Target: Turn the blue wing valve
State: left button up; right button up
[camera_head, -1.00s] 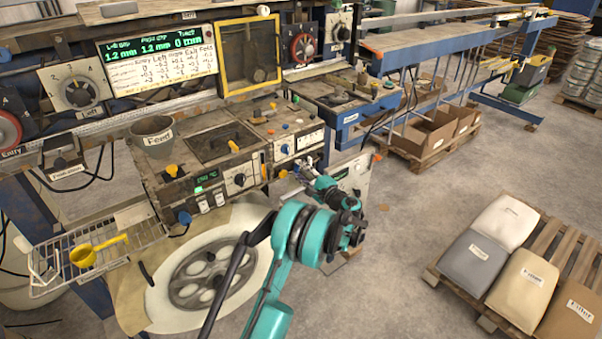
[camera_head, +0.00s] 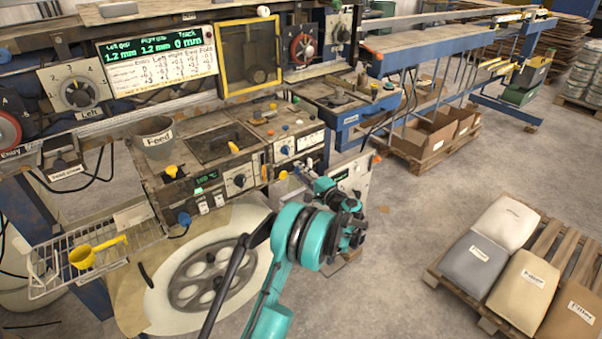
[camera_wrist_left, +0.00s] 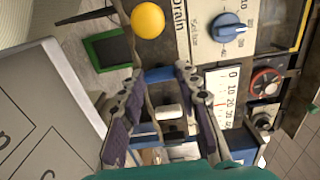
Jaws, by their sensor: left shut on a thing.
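My left gripper (camera_head: 303,171) reaches to the front of the machine, at its right end. In the left wrist view its two fingertips (camera_wrist_left: 160,74) close from either side on a blue bar, which I take to be the wing of the blue wing valve (camera_wrist_left: 161,75). The gripper is shut on it. The valve's body and stem are largely hidden by the fingers, and in the head view the valve cannot be made out behind the hand. My right gripper is in neither view.
A yellow ball knob (camera_wrist_left: 148,20) beside the label "Drain" and a blue dial knob (camera_wrist_left: 229,27) are close to the fingertips. A ruler scale (camera_wrist_left: 222,98) lies right of the fingers.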

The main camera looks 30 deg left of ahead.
pick_arm(q)
jog(key=o, duration=0.9)
jog(key=shift+c, duration=0.2)
jog(key=v, duration=1.2)
jog(key=shift+f, duration=0.1)
